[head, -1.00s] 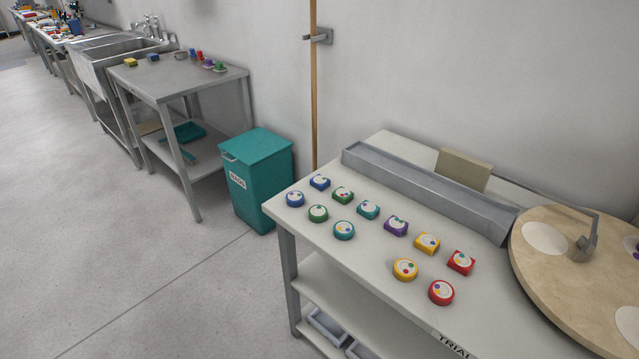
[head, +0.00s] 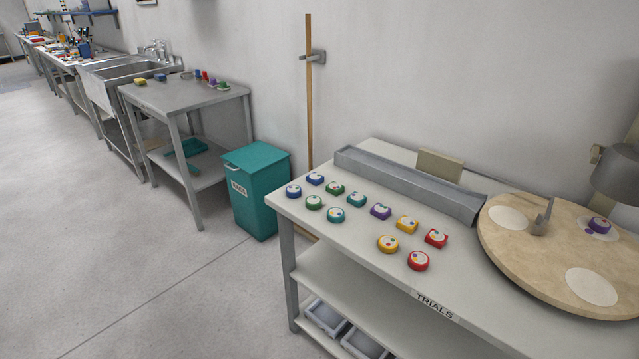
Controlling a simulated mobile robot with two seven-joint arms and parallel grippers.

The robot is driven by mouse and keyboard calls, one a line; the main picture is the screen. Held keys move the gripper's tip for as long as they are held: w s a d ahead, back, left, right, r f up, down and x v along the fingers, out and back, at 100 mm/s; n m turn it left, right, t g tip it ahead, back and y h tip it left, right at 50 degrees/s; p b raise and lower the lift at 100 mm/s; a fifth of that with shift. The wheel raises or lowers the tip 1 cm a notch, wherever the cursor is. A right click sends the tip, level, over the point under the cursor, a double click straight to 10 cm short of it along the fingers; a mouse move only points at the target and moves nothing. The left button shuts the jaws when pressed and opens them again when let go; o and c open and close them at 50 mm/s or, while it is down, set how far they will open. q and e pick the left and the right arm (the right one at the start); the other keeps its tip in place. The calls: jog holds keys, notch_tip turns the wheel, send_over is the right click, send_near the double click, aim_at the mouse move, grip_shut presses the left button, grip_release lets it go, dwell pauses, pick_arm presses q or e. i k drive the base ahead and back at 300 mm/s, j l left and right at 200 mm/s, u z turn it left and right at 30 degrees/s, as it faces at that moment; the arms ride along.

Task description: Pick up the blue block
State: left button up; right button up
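A blue square block (head: 315,179) with a pale dotted top lies at the far left corner of the near table, beside a blue round piece (head: 293,191). On the farther steel table (head: 185,97) there is a small blue block (head: 161,77) beside a yellow one (head: 140,82), and another small blue piece (head: 198,73) near the wall. Which blue block the task means cannot be told. Neither of my grippers is in view.
Green, teal, purple, yellow and red pieces stand in two rows on the near table (head: 330,240). A grey channel (head: 410,185) and a round wooden disc (head: 535,255) lie behind and right. A teal bin (head: 257,190) stands left; open floor lies farther left.

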aim_at(316, 178)
jog(key=k+z, duration=0.15)
jog(key=z, duration=1)
jog(key=j+z, duration=0.2)
jog(key=z, duration=0.25)
jog(key=i+j+z, duration=0.1)
jog(key=j+z, duration=0.15)
jog(key=z, duration=0.15)
jog(key=j, duration=3.5)
